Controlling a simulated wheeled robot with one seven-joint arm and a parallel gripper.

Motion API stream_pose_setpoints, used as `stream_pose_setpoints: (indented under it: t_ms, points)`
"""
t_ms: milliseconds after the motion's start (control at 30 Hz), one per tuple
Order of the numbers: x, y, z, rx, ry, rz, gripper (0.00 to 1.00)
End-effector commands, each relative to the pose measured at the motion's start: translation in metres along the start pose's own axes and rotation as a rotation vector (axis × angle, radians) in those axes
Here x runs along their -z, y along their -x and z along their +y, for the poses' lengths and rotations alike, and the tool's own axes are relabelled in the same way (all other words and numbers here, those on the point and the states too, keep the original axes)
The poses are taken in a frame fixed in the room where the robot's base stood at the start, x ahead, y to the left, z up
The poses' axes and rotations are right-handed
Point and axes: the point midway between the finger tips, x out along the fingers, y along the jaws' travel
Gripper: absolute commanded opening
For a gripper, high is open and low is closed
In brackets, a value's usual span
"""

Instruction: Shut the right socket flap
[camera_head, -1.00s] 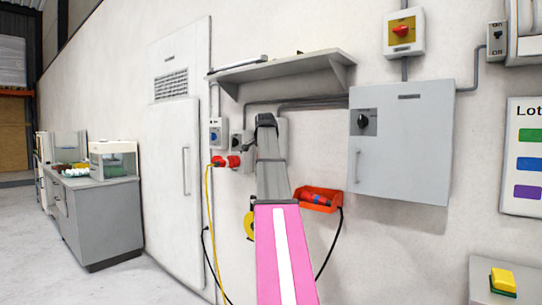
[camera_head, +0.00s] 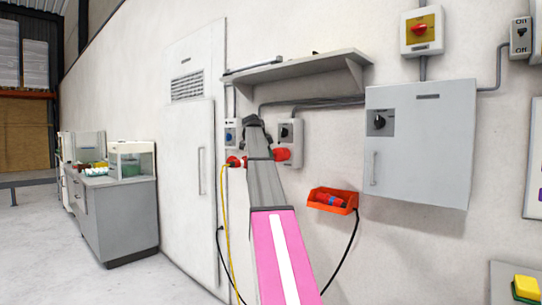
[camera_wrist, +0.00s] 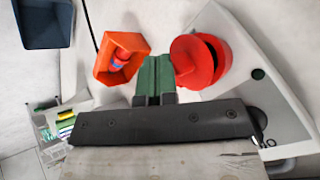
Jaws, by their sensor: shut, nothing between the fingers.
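The right socket (camera_head: 290,132) is a grey wall box with a dark knob, low on the wall under the shelf. Its red round flap (camera_wrist: 188,60) shows in the wrist view, with a dark gap between it and the red socket body (camera_wrist: 217,62), so it looks partly open. The flap also shows in the head view (camera_head: 282,154), just right of my arm. My gripper (camera_wrist: 155,66) has its green fingers shut and empty, close to the left of the flap; I cannot tell whether they touch. The left socket (camera_head: 231,134) has a red plug with a yellow cable.
An orange holder (camera_head: 333,200) with a red connector hangs at lower right; it also shows in the wrist view (camera_wrist: 121,58). A grey shelf (camera_head: 300,72) juts out above. A grey cabinet (camera_head: 420,140) is to the right, a tall door (camera_head: 190,180) to the left.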

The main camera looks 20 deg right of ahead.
Motion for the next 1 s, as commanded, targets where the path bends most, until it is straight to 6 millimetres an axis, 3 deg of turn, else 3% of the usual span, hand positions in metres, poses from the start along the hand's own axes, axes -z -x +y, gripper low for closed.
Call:
stream_pose_setpoints:
  t_ms: [400,1000]
  points:
    - [-0.007,-0.009,-0.025,0.001,0.001,-0.001,0.0]
    - [-0.007,-0.015,-0.037,0.005,0.004,-0.002,0.0]
